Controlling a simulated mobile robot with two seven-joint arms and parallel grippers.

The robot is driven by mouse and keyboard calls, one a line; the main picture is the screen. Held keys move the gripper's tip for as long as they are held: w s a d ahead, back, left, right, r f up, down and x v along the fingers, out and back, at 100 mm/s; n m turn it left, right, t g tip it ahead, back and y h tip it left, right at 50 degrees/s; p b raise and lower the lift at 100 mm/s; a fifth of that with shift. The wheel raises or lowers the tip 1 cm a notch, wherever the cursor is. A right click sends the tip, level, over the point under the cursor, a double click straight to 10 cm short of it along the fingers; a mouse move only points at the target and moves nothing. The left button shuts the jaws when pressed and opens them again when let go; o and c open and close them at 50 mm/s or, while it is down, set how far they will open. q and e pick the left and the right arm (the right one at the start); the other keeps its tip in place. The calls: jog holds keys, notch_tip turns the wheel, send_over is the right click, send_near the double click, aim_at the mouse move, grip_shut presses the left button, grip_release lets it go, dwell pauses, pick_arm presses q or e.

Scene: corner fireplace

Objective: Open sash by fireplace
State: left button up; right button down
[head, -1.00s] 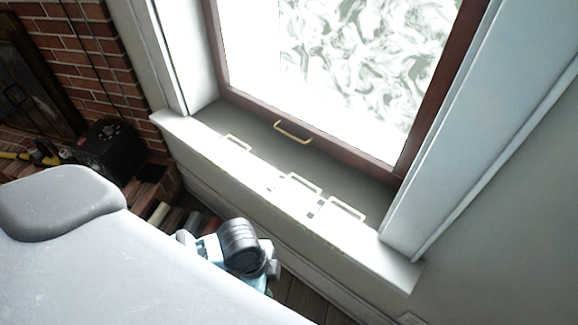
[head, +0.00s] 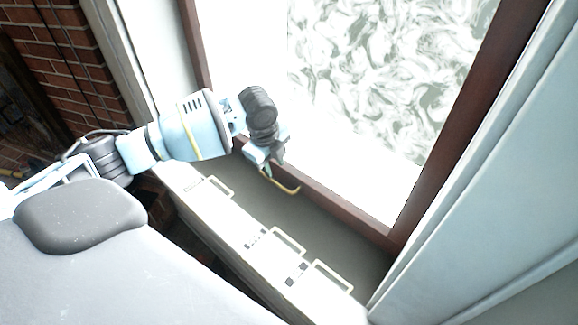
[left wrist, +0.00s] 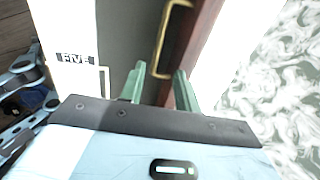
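The window sash has a dark reddish-brown wooden frame (head: 345,207) around bright, swirl-patterned glass (head: 390,75). Its lower rail lies close to the sill; I cannot tell whether there is a gap. A brass pull handle (head: 291,190) is on the lower rail. It also shows in the left wrist view (left wrist: 163,38). My left gripper (head: 268,167) is at the left end of this handle. In the left wrist view its two green fingers (left wrist: 160,84) are apart, with the handle's near end between or just beyond them. Contact cannot be told. My right gripper is not in view.
The pale window sill (head: 240,232) runs below the sash, with several light wire-like loops and small dark labels. One label (left wrist: 75,58) reads FIVE. A brick wall (head: 50,55) is at the left. A wide white casing (head: 480,170) borders the window on the right.

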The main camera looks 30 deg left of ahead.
aim_at(277, 185)
pick_arm(q)
jog(key=f, duration=0.5)
jog(key=w+f+b, duration=0.1)
jog(key=f, duration=0.1)
jog(key=shift+f, duration=0.15)
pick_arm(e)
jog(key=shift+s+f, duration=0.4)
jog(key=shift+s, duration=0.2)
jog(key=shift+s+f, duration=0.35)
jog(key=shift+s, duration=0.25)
pick_arm(q)
grip_shut()
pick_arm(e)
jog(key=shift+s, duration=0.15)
